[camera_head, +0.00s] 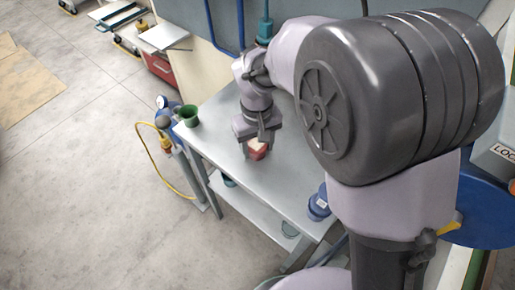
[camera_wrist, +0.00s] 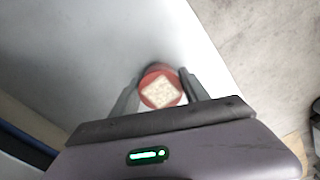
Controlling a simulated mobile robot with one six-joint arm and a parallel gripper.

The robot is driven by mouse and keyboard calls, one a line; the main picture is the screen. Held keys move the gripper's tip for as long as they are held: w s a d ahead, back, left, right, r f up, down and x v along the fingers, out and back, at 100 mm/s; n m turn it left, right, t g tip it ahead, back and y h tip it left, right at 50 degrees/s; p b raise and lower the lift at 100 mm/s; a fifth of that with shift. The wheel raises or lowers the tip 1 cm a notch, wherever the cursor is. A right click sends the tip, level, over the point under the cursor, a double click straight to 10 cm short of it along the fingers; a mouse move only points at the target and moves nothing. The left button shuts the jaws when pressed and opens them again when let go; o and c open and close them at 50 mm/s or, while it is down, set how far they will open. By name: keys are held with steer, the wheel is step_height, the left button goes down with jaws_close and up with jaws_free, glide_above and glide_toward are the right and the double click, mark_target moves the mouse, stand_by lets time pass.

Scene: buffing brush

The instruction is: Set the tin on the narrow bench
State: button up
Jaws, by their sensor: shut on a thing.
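The tin (camera_wrist: 161,89) is red and round with a pale, speckled square on top. In the wrist view it sits between the two fingers of my gripper (camera_wrist: 160,86), which is shut on it. In the head view the red tin (camera_head: 257,151) shows just below my gripper (camera_head: 258,141), over the grey metal top of the narrow bench (camera_head: 215,143). I cannot tell whether the tin touches the bench top. My gripper hides part of the tin in the head view.
A green cup (camera_head: 188,115) stands at the bench's far left corner. A blue container (camera_head: 318,205) stands near its right end. A lower shelf (camera_head: 250,208) runs under the top. A yellow hose (camera_head: 150,140) hangs left of the bench. The top around the tin is clear.

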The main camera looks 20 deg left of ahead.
steer(key=shift+r, duration=0.15)
steer(key=o, duration=1.4)
steer(key=shift+f, duration=0.2)
